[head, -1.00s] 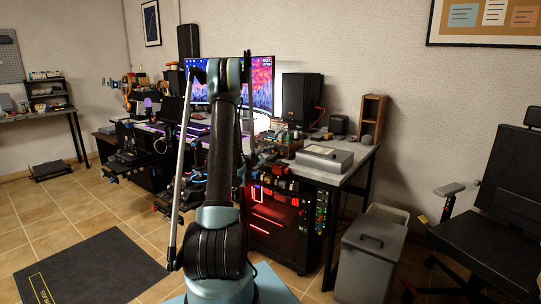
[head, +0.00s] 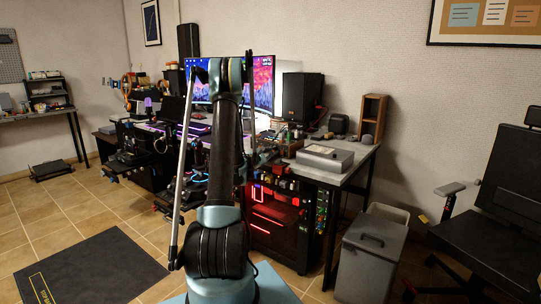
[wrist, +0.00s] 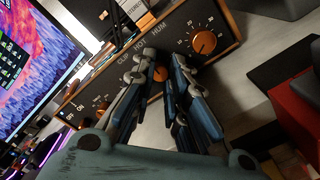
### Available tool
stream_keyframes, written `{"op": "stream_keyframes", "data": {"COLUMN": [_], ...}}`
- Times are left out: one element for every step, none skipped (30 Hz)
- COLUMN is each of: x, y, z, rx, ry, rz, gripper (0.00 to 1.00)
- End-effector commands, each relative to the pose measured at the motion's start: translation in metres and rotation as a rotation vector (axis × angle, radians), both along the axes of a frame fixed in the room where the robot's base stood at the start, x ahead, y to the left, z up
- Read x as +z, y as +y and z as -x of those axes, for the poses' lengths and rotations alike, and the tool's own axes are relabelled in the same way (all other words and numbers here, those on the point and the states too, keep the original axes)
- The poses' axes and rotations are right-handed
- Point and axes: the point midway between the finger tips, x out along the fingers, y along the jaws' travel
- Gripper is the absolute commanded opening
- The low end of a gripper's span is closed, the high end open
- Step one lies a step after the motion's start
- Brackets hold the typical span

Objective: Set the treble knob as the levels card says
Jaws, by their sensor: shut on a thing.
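In the wrist view, a wood-edged amplifier front panel (wrist: 120,72) runs diagonally across the top. My gripper (wrist: 160,66) is against this panel, with its fingers closed around an orange knob (wrist: 159,74) that is mostly hidden between them. I cannot read a name on that knob, so I cannot tell whether it is the treble knob. A second orange knob (wrist: 204,43) with a numbered dial stands free to the right. Another orange knob (wrist: 102,104) is at the left, partly behind the gripper. No levels card can be made out. In the head view my arm hides the gripper.
A monitor (wrist: 32,55) stands left of the panel in the wrist view. A red and black object (wrist: 298,110) is at the right. In the head view, a grey box (head: 325,158) sits on the desk's right end, and a speaker (head: 302,98) stands behind.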

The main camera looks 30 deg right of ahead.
Motion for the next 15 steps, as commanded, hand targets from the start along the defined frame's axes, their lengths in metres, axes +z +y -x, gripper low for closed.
{"op": "stream_keyframes", "data": {"x": [-0.0008, -0.0008, -0.0009, -0.001, -0.001, -0.001, -0.001, -0.001, -0.0011, -0.0011, -0.0011, -0.0011, -0.0011, -0.0012, -0.0012], "y": [0.0013, 0.0013, 0.0014, 0.0014, 0.0014, 0.0014, 0.0014, 0.0015, 0.0015, 0.0015, 0.0015, 0.0015, 0.0015, 0.0015, 0.0015], "z": [0.0003, 0.0003, 0.0004, 0.0003, 0.0003, 0.0003, 0.0003, 0.0003, 0.0003, 0.0003, 0.0003, 0.0003, 0.0003, 0.0002, 0.0002], "rx": [0.001, 0.001, 0.001, 0.001, 0.001, 0.001, 0.001, 0.001, 0.001, 0.001, 0.001, 0.001, 0.001, 0.001, 0.001], "ry": [-0.005, -0.008, -0.014, -0.02, -0.027, -0.038, -0.048, -0.062, -0.082, -0.098, -0.117, -0.143, -0.164, -0.186, -0.216], "rz": [-0.004, -0.005, -0.008, -0.01, -0.013, -0.018, -0.022, -0.027, -0.035, -0.042, -0.05, -0.06, -0.069, -0.078, -0.09], "gripper": [0.0, 0.0, 0.0, 0.0, 0.0, 0.0, 0.0, 0.0, 0.0, 0.0, 0.0, 0.0, 0.0, 0.0, 0.0]}}
